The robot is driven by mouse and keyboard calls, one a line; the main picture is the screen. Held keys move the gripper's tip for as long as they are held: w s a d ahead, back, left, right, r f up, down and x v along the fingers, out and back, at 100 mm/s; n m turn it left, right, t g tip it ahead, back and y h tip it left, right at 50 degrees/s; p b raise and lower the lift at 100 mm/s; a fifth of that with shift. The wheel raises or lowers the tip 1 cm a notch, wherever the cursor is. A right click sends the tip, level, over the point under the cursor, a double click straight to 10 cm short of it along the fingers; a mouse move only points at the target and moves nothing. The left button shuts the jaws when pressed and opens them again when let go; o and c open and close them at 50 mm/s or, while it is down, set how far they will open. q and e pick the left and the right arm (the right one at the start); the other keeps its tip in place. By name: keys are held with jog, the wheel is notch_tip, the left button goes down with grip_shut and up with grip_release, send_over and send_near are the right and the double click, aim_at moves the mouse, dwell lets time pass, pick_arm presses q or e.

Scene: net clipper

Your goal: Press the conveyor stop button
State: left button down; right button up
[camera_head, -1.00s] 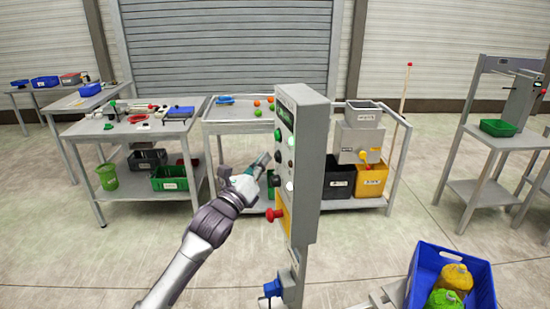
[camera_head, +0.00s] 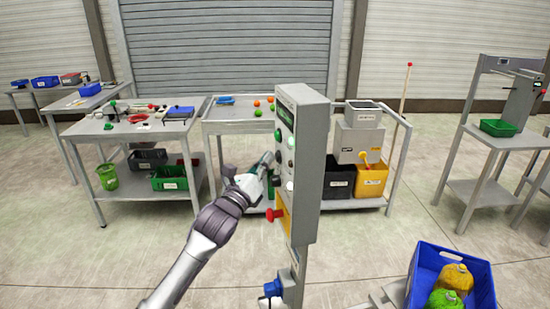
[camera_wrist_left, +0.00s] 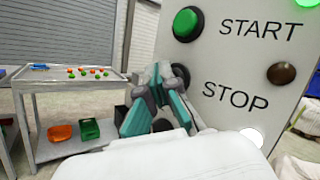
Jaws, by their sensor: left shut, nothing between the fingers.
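A grey control panel (camera_head: 305,170) stands upright on a post in the middle of the head view. Its green START button (camera_wrist_left: 187,23) is at the top of the left wrist view, above the STOP lettering (camera_wrist_left: 235,96). The dark STOP button (camera_wrist_left: 181,74) is mostly hidden behind my fingertips. My left gripper (camera_head: 269,158) is shut and empty, its tip at the panel's button face beside the STOP button. The fingers also show in the left wrist view (camera_wrist_left: 163,74). I cannot tell whether they touch the button. My right gripper is not in view.
A red mushroom button (camera_head: 275,214) sticks out lower on the panel, below another dark button (camera_head: 275,180). A cart (camera_head: 235,114) and a worktable (camera_head: 80,129) stand behind. A blue crate (camera_head: 484,286) is at the lower right.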

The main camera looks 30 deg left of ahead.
pick_arm(q)
jog(key=shift+w+d, duration=0.1)
jog(key=shift+d, duration=0.05)
dwell(0.5)
jog(key=shift+s+a, duration=0.6)
jog(key=shift+s+a, duration=1.75)
jog(key=shift+a, duration=0.05)
